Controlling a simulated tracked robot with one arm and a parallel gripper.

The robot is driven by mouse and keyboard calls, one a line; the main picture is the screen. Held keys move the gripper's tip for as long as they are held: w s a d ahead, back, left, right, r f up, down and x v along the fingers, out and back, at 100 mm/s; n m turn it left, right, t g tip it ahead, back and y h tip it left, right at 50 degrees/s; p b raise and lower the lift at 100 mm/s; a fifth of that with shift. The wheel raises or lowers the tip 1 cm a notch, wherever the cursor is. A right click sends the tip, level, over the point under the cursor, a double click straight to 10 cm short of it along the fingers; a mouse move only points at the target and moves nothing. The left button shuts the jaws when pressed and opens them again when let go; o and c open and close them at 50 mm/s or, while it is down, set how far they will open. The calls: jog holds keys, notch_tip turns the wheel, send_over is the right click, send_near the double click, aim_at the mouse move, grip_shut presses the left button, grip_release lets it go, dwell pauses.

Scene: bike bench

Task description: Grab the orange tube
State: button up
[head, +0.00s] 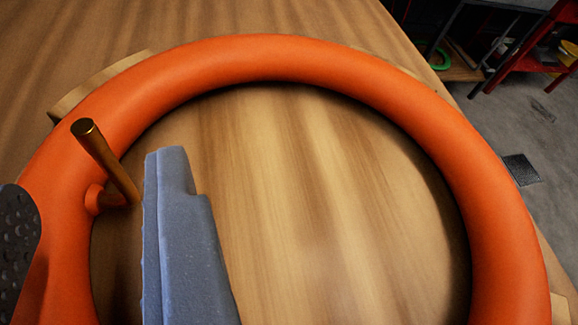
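The orange tube (300,62) is a thick ring lying over a wooden bench top, cut off by the bottom of the view. A brass valve stem (108,160) sticks up from the inner side of its left part. My gripper (92,175) is open around the left part of the ring. Its grey-blue finger is inside the ring, right of the valve. Its dark, perforated finger is at the left picture edge, over the outer side of the tube. A gap shows between the fingers, with tube and valve in it. Whether either finger touches the tube I cannot tell.
Light wooden pieces (100,86) show under the tube's edge at upper left and lower right. The bench top (310,190) is bare inside the ring. Beyond its right edge are grey floor (520,120), a dark shelf and a red stand (518,58).

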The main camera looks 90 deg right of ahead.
aim_at(67, 178)
jog(key=shift+x, duration=1.35)
grip_shut()
